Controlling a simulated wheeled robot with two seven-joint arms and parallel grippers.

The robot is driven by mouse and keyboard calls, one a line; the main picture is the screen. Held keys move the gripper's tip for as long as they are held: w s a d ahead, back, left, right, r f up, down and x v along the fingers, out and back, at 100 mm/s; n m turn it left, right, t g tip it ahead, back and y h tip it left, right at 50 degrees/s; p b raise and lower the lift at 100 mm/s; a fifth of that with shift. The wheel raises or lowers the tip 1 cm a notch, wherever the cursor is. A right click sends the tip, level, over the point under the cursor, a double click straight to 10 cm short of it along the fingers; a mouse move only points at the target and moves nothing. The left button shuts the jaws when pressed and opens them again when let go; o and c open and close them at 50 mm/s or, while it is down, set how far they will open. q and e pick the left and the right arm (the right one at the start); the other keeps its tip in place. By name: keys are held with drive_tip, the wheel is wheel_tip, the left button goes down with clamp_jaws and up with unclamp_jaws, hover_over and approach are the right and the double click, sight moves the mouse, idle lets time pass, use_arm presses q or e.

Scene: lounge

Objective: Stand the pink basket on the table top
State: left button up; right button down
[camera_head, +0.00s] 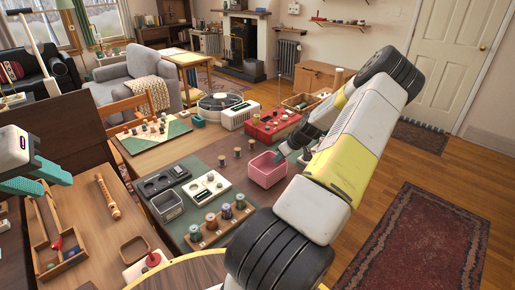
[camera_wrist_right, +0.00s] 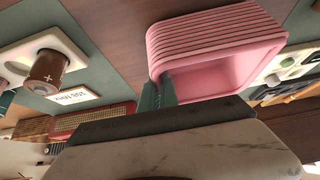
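The pink basket (camera_head: 266,171) is a small open box with its opening up. It is at the right side of the grey-green table top (camera_head: 218,158) in the head view; I cannot tell whether its base touches the top. My right gripper (camera_head: 284,153) reaches the basket's far right rim. In the right wrist view the teal fingers (camera_wrist_right: 158,93) are close together at one wall of the pink basket (camera_wrist_right: 210,45), seemingly with the wall between them. My left gripper (camera_head: 42,180) is at the left edge, its teal fingers apart and empty, far from the basket.
A red box (camera_head: 272,127) stands farther back. My right arm hides the table's right part.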

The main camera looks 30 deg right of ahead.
drive_tip(key=c, duration=1.6)
unclamp_jaws()
drive_tip(key=v, duration=1.1)
drive_tip(key=s+a+r+g+h, duration=0.1)
drive_tip(key=a+r, duration=0.7)
drive_tip(key=a, duration=0.3)
drive_tip(key=s+a+r+g+h, duration=0.1)
drive_tip(key=s+a+r+g, duration=0.1)
drive_tip(key=a+r, duration=0.75)
drive_tip(key=s+a+r+m+t, duration=0.1)
drive_tip(key=s+a+r, duration=0.1)
drive_tip(key=s+a, duration=0.3)
drive_tip(key=s+a+r+t+y, duration=0.1)
drive_tip(key=s+a+r, duration=0.2)
drive_tip(key=s+a, duration=0.2)
drive_tip(key=s+a+r+m+y, duration=0.1)
drive_tip(key=s+a+r, duration=0.2)
drive_tip(key=s+a, duration=0.3)
drive_tip(key=shift+s+r+m+t, duration=0.1)
drive_tip(key=shift+s+m+t, duration=0.2)
drive_tip(key=shift+t, duration=0.1)
